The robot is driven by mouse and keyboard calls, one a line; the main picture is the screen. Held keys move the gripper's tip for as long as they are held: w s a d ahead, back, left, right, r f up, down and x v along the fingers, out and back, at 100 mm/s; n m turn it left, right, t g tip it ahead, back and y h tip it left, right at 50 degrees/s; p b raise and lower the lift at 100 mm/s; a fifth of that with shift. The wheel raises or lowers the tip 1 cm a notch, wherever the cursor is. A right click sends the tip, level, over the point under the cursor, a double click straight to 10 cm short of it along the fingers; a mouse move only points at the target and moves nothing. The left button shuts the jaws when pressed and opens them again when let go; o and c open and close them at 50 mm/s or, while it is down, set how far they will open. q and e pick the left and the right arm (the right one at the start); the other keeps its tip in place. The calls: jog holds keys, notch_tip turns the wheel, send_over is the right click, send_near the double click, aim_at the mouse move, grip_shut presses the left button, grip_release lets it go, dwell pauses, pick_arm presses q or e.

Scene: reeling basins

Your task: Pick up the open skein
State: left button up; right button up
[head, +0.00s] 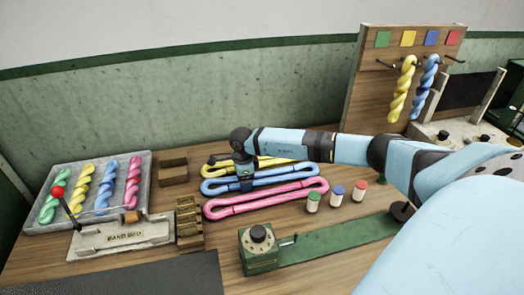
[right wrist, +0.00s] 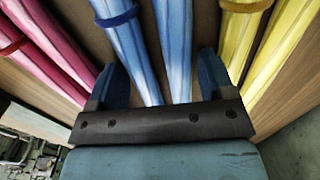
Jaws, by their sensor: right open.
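Three open skeins lie as long loops side by side on the wooden table: yellow (head: 278,162) at the back, blue (head: 290,173) in the middle, pink (head: 262,199) at the front. My right gripper (head: 246,184) is over the blue skein. In the right wrist view my right gripper (right wrist: 160,82) is open, with both strands of the blue skein (right wrist: 176,45) between its fingers. The pink skein (right wrist: 50,40) lies outside one finger and the yellow skein (right wrist: 270,45) outside the other. I cannot tell whether the fingers touch the blue skein. My left gripper is out of view.
A grey tray (head: 52,178) of twisted skeins stands at left, beside the band feed block (head: 125,236). Three small capped jars (head: 337,196) stand right of the skeins. A green dial device (head: 258,262) is in front. A pegboard (head: 372,100) with hanging twists stands behind.

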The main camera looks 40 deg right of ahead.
jog(key=c, duration=0.7)
jog(key=shift+r, duration=0.1)
